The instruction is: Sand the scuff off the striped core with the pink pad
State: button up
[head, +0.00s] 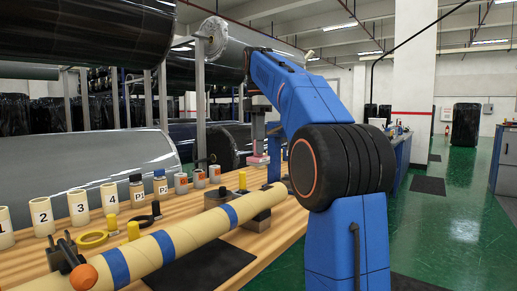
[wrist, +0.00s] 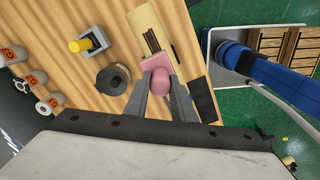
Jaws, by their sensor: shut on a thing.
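The striped core (head: 190,238), a cream tube with blue bands, lies slanted along the bench in the head view. I cannot make out a scuff on it there. My gripper (wrist: 161,84) is shut on the pink pad (wrist: 160,64), holding its rounded knob between the two grey fingers. In the head view the pink pad (head: 258,160) shows small beyond the core, at the far part of the bench, partly behind my arm.
A black mat (head: 205,268) lies by the core.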

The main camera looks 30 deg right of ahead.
aim_at(258, 156)
jog(key=shift+f, duration=0.15)
jog(key=shift+f, duration=3.35)
jog(key=shift+f, duration=1)
jog(key=shift+d, duration=0.1)
jog(key=shift+w+d, duration=0.5)
jog(key=shift+d, duration=0.85)
jog(key=shift+w+d, duration=0.5)
jog(key=shift+d, duration=0.8)
jog(key=shift+w+d, duration=0.5)
jog(key=shift+d, duration=0.85)
jog(key=shift+r, duration=0.1)
jog(key=shift+a, duration=0.15)
jog(key=shift+s+a+f, duration=0.1)
jog(key=shift+s+a, duration=0.4)
jog(key=shift+a, duration=0.8)
jog(key=shift+s+a+f, duration=0.1)
jog(key=shift+s+a, duration=0.45)
jog(key=shift+a, duration=0.8)
jog(key=shift+s+a+f, duration=0.1)
jog(key=shift+s+a, duration=0.4)
jog(key=shift+a, duration=0.8)
